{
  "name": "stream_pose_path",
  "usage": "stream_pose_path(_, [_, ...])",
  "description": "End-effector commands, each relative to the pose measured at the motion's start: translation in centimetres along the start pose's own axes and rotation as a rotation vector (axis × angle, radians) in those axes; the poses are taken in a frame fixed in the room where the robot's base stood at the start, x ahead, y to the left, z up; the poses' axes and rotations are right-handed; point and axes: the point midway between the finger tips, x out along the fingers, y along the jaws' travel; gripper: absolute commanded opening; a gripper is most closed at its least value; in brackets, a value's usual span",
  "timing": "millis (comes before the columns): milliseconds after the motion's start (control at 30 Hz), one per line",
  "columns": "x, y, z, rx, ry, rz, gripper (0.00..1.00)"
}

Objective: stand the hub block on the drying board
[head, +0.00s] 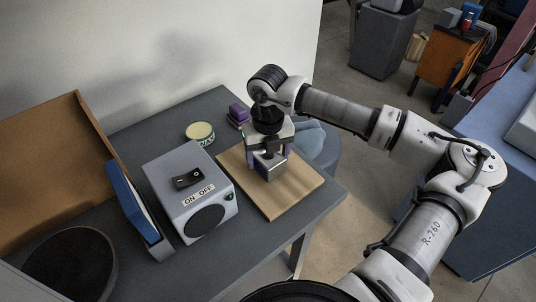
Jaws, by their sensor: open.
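The drying board (289,198), a light wooden slab, lies flat on the dark grey table. A small grey block (268,170), which appears to be the hub block, is upright over the far half of the board. It seems to stand on the wood, but its contact with the board is hard to make out. My gripper (267,158) points down at the block, with its purple-sided fingers open around the block's upper part. The fingers and wrist hide the block's top and back.
A grey box with an ON/OFF label (190,195) stands left of the board. A round WAX tin (200,131) and a purple block (238,113) are behind. A blue-faced panel (137,205) and an open cardboard box (60,150) are left. Bare table (325,195) lies right.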

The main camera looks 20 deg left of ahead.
Motion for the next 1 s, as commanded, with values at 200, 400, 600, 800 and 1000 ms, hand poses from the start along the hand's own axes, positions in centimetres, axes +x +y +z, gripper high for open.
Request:
stream_pose_path(200, [-4.3,-0.1,0.2,0.001,-0.007,-0.005,0.72])
stream_pose_path(400, [-8.5,0.0,0.1,0.001,-0.006,-0.004,0.72])
stream_pose_path(600, [-11.1,0.0,0.1,0.001,-0.003,-0.002,0.72])
stream_pose_path(800, [-11.8,0.0,0.0,0.000,-0.002,-0.001,0.72])
stream_pose_path(1000, [-11.8,0.0,0.0,0.000,-0.002,-0.001,0.72])
